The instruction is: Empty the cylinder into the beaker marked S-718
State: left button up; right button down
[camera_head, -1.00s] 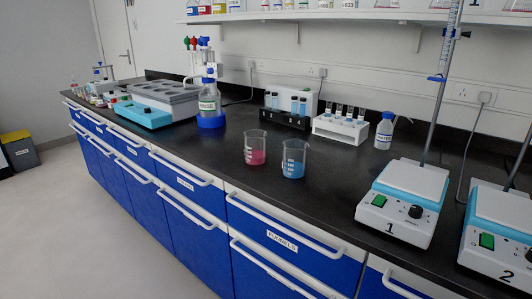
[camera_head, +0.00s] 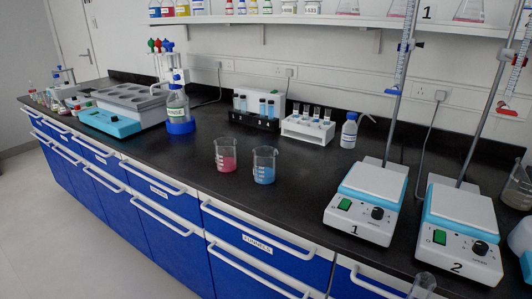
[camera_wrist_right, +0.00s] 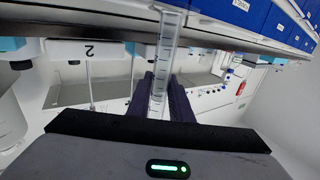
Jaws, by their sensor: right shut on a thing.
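A clear graduated cylinder (camera_wrist_right: 167,45) is held between the dark fingers of my right gripper (camera_wrist_right: 161,98) in the right wrist view. A glass rim (camera_head: 422,287), likely the same cylinder, shows at the bottom edge of the head view, near hotplate 2. I cannot make out its contents. Two beakers stand on the black bench: one with pink liquid (camera_head: 226,155) and one with blue liquid (camera_head: 264,166). No S-718 mark is readable on any. My left gripper is not in view.
Hotplates 1 (camera_head: 363,204) and 2 (camera_head: 459,234) stand at the right with tall stands. A white tube rack (camera_head: 307,129), a dark rack (camera_head: 254,120) and a wash bottle (camera_head: 349,131) stand behind the beakers. Bench in front of the beakers is clear.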

aim_at(225, 150)
jog(key=u, duration=1.9)
jog(key=i, duration=2)
jog(key=z, duration=2.95)
jog(key=i, duration=0.5)
jog(key=u, duration=0.05)
